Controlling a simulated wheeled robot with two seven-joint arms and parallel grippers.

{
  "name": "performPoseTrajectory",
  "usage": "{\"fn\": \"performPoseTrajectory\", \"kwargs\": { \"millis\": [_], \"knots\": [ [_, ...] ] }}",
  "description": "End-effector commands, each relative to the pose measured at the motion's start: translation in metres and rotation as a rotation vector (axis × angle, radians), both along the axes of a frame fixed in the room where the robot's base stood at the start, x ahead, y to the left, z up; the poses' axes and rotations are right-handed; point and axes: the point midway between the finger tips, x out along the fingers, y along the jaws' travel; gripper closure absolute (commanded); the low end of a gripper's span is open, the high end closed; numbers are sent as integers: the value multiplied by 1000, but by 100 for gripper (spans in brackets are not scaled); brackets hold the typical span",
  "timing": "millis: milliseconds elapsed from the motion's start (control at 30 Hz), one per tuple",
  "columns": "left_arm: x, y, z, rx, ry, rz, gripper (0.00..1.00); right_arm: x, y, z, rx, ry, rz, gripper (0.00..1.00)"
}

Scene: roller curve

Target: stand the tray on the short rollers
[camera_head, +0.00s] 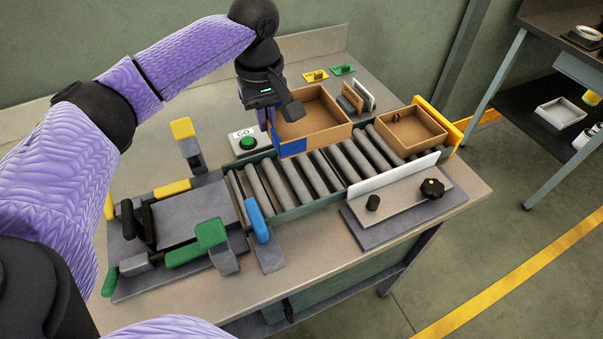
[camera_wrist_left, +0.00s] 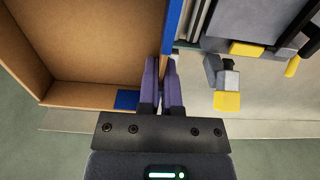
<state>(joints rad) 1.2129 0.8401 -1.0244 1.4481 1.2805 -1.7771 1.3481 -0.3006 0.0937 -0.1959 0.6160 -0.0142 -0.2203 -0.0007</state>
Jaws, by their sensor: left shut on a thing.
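My left gripper (camera_head: 268,122) points down and is shut on the near-left wall of an open brown tray (camera_head: 316,125) with a blue patch on its corner. The wrist view shows the fingers (camera_wrist_left: 165,85) closed on the wall of this tray (camera_wrist_left: 85,50), which looks empty. The tray is over the back side of the rollers (camera_head: 290,182); I cannot tell whether it touches them. Its underside is hidden. My right gripper is not in view.
A second brown tray (camera_head: 411,131) sits at the right end by a yellow stop (camera_head: 437,123). A white rail (camera_head: 393,174) runs along the front. A green GO button (camera_head: 248,143) is left of the held tray. A blue lever (camera_head: 257,220) stands at the rollers' left end.

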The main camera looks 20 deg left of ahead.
Motion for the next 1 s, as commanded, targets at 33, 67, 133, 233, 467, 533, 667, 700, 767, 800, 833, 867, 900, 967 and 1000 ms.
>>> {"fn": "performPoseTrajectory", "kwargs": {
  "millis": [33,67,133,233,467,533,667,700,767,800,833,867,900,967,1000],
  "knots": [
    [1,1,-16,0,1,7,100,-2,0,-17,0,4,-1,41],
    [1,2,-19,0,1,12,100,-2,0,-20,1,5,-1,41],
    [1,3,-28,1,1,18,100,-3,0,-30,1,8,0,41],
    [1,4,-38,0,3,23,100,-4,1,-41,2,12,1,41],
    [1,4,-84,0,6,24,100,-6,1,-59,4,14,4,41],
    [1,4,-95,0,5,24,100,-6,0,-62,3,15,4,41],
    [1,4,-113,0,4,23,100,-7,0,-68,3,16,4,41],
    [1,4,-121,1,4,23,100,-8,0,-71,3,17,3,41],
    [0,4,-133,1,6,24,100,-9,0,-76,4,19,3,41],
    [1,4,-138,1,4,24,100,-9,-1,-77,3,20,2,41],
    [1,4,-139,0,4,23,100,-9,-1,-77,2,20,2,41],
    [1,4,-139,1,3,23,100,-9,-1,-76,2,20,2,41],
    [1,4,-137,1,2,23,100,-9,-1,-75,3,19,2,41],
    [1,4,-137,1,2,23,100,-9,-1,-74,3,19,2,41],
    [1,4,-136,1,2,23,100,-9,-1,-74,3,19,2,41]
  ]
}}
